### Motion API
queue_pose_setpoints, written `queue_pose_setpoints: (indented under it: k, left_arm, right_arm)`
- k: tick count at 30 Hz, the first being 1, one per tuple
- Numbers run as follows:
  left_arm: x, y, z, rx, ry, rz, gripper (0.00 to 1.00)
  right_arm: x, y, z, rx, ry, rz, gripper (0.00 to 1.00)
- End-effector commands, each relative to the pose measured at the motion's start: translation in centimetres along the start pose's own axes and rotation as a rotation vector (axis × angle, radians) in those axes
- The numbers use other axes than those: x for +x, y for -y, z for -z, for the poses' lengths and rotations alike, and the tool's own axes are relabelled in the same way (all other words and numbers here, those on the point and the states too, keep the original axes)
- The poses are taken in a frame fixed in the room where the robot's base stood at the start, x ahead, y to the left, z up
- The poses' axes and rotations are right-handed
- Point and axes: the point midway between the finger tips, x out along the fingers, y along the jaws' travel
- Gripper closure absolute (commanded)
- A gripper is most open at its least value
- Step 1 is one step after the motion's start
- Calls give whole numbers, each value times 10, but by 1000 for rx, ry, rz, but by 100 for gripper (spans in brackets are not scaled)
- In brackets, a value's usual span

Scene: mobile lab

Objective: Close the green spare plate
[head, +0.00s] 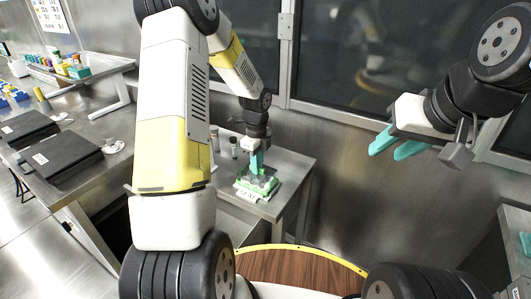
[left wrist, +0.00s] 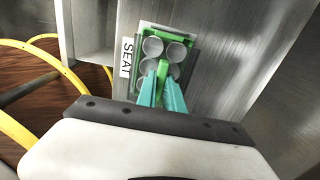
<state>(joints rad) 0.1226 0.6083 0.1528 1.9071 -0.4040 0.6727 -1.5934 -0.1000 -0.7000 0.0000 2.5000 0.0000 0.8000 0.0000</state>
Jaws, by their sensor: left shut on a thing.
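The green plate (head: 266,181) sits on the small metal table below my left gripper (head: 256,163). In the left wrist view the plate (left wrist: 189,46) shows a green edge and several round wells. My left gripper (left wrist: 162,84) is shut on a green upright part (left wrist: 163,68) of the plate, between its teal fingers. The fingers hide the near wells, and I cannot tell how far the lid is closed. My right gripper (head: 396,146) is open and empty, raised in front of the back wall at the right.
A white label reading SEAT (left wrist: 127,57) lies beside the plate. Small vials (head: 233,147) stand behind it on the metal table (head: 290,168). A bench at the left carries black cases (head: 70,160) and racks. The floor between is partly free.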

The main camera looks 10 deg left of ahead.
Motion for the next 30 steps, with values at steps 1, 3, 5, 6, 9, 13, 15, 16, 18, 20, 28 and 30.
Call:
queue_pose_setpoints:
  k: [1,3,5,6,9,13,15,16,18,20,28,30]
  left_arm:
    - [2,0,0,0,0,0,100]
    - [3,0,0,0,0,0,100]
    - [5,0,0,0,0,0,100]
    - [6,0,0,0,0,0,100]
    - [8,0,0,0,-1,0,100]
    - [12,0,0,0,-1,-1,100]
    - [14,0,0,0,-1,-1,100]
    - [14,0,0,0,-1,-1,100]
    - [16,0,0,0,-1,-1,100]
    - [17,0,0,0,0,-1,100]
    - [24,0,0,0,0,0,100]
    - [26,0,0,0,0,-1,100]
  right_arm:
    - [0,0,0,0,0,0,64]
    - [0,0,0,0,0,0,64]
    - [0,0,0,0,0,0,64]
    - [0,0,0,0,0,0,64]
    - [0,0,0,0,0,0,64]
    - [0,0,0,0,0,0,64]
    - [0,0,0,0,0,0,64]
    - [0,0,0,0,0,0,64]
    - [0,0,0,0,0,0,64]
    - [0,0,0,0,0,0,64]
    - [0,0,0,0,0,0,64]
    - [0,0,0,0,0,0,64]
